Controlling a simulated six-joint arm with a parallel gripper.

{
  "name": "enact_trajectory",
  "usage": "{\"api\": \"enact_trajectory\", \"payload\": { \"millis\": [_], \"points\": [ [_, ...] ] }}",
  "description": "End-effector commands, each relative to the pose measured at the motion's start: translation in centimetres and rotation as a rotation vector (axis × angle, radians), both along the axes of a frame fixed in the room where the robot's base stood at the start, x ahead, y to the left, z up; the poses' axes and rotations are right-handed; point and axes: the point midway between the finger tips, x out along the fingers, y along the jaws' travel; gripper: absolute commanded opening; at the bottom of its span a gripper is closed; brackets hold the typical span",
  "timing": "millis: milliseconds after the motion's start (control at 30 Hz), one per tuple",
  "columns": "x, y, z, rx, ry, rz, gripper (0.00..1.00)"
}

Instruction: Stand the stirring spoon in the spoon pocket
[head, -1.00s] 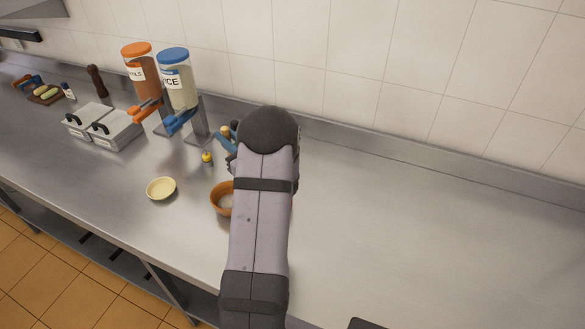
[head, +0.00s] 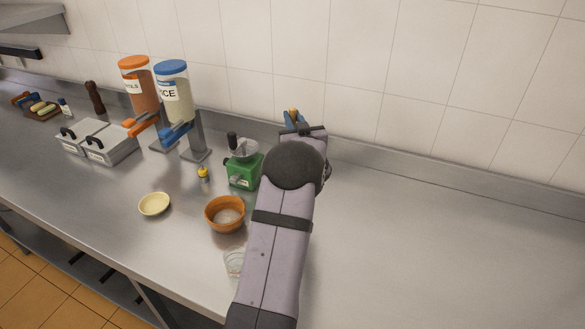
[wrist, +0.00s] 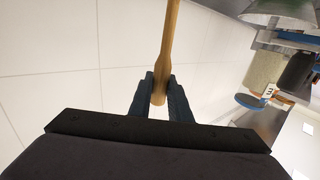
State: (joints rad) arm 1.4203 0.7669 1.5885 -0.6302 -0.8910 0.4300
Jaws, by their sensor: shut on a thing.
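The wooden stirring spoon (wrist: 169,45) is held by its handle in my gripper (wrist: 155,88), whose blue fingers close on it from both sides. Its handle runs up out of the top of the wrist view, so its bowl is hidden. In the head view my gripper (head: 296,119) is raised near the back wall, with a small tan tip of the spoon (head: 293,111) showing between the fingers. I cannot make out the spoon pocket in either view; my arm covers part of the counter.
A green grinder (head: 242,175) with a clear hopper stands left of my arm. An orange bowl (head: 225,214), a clear cup (head: 234,262), a cream bowl (head: 154,204) and a small yellow-topped item (head: 203,174) lie nearby. Two dispensers (head: 175,90) stand farther left. The right counter (head: 450,250) is clear.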

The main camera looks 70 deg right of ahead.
Motion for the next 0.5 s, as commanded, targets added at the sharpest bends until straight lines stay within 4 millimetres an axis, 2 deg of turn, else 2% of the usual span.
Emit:
{"api": "enact_trajectory", "payload": {
  "millis": [300,500],
  "points": [
    [0.0,0.0,-4.2,0.003,0.000,0.000,0.00],
    [0.0,0.0,-5.2,-0.001,-0.001,0.001,0.00]
  ]
}}
